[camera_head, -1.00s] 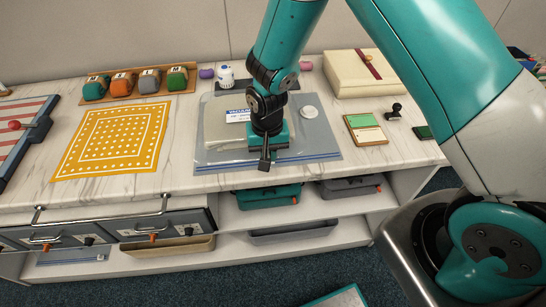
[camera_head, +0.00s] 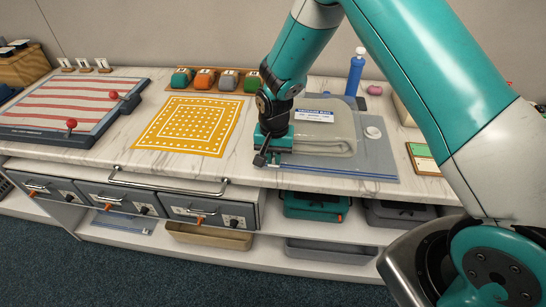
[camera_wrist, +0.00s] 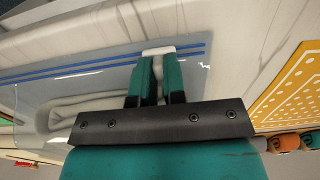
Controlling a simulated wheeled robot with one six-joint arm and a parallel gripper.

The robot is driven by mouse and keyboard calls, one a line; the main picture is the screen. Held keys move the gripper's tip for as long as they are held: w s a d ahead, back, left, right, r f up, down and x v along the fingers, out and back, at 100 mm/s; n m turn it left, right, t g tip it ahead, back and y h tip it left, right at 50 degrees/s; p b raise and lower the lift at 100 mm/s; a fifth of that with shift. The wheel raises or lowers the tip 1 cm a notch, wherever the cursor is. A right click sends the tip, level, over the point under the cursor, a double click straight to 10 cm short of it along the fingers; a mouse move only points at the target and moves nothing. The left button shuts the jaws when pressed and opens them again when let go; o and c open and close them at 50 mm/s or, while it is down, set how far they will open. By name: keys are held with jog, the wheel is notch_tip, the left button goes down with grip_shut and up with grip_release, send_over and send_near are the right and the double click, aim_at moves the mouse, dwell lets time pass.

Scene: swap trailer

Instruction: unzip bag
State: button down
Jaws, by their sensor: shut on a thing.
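The clear vacuum bag (camera_head: 380,160) lies flat on the marble-topped counter, with a folded pale item (camera_head: 340,135) inside and a blue-and-white label (camera_head: 313,116). A blue zip strip (camera_head: 340,172) runs along its front edge; in the wrist view it shows as two blue lines (camera_wrist: 75,69). My gripper (camera_head: 265,158) is at the bag's front left corner. In the wrist view my gripper (camera_wrist: 157,88) is shut on a small white slider (camera_wrist: 158,50) on the zip, near the strip's end. Whether the zip's lips are parted cannot be told.
A yellow dotted mat (camera_head: 190,125) lies left of the bag, a striped board (camera_head: 70,105) farther left. Several colored items (camera_head: 205,79) and a blue bottle (camera_head: 355,72) stand behind. Drawers (camera_head: 125,198) with a rail handle and bins (camera_head: 312,206) are below the counter.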

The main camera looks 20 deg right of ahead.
aim_at(274, 157)
jog(key=c, duration=1.2)
grip_release()
jog(key=shift+o, duration=0.2)
notch_tip(274, 157, up, 18)
jog(key=b, duration=0.2)
jog(key=shift+f, duration=0.25)
jog(key=s+a+r+n+y, duration=0.1)
jog(key=s+n, duration=0.3)
jog(key=s, duration=0.4)
jog(key=s+a+r+n+y, duration=0.1)
jog(key=s+r+n, duration=0.3)
jog(key=s, duration=0.5)
jog(key=s+a+r+n+y, duration=0.2)
jog(key=s+r+n, duration=0.1)
jog(key=s, duration=0.6)
jog(key=shift+s+n, duration=0.2)
jog(key=shift+n, duration=0.7)
